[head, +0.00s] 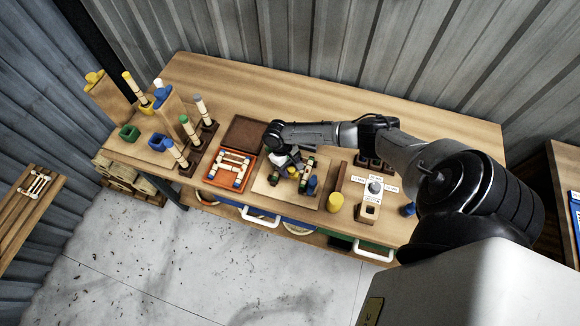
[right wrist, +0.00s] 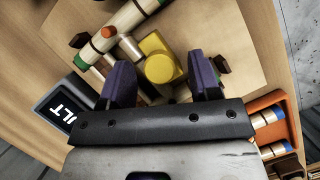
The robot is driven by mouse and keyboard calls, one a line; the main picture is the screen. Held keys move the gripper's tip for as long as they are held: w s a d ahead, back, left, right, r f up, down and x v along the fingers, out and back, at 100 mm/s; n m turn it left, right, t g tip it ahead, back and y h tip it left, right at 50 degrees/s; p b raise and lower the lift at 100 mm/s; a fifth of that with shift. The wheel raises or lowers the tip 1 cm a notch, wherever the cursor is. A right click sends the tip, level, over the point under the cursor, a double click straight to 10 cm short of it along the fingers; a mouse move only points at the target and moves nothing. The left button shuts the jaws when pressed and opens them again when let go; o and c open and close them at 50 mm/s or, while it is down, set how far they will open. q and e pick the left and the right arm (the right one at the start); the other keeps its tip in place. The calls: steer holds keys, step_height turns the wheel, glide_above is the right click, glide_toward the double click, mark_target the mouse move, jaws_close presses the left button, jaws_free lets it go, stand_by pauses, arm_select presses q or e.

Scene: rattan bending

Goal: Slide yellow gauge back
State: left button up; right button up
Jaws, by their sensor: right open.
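The yellow gauge (right wrist: 157,58) shows in the right wrist view as a yellow block with a rounded end, beside a light rattan piece with red and green bands (right wrist: 106,32). My right gripper (right wrist: 163,80) is open, with its two purple-grey fingers spread and the gauge between and just beyond their tips. I cannot tell whether a finger touches it. In the head view my right gripper (head: 292,166) is low over the wooden work board (head: 268,191), and the gauge is largely hidden there. My left gripper is not in view.
An orange tray (head: 211,178) with blue-ended pieces lies left of the board. Several coloured holders and upright sticks fill the left end. The table's back right is clear.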

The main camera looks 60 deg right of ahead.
steer(key=shift+c, duration=0.3)
jaws_close()
stand_by(0.3)
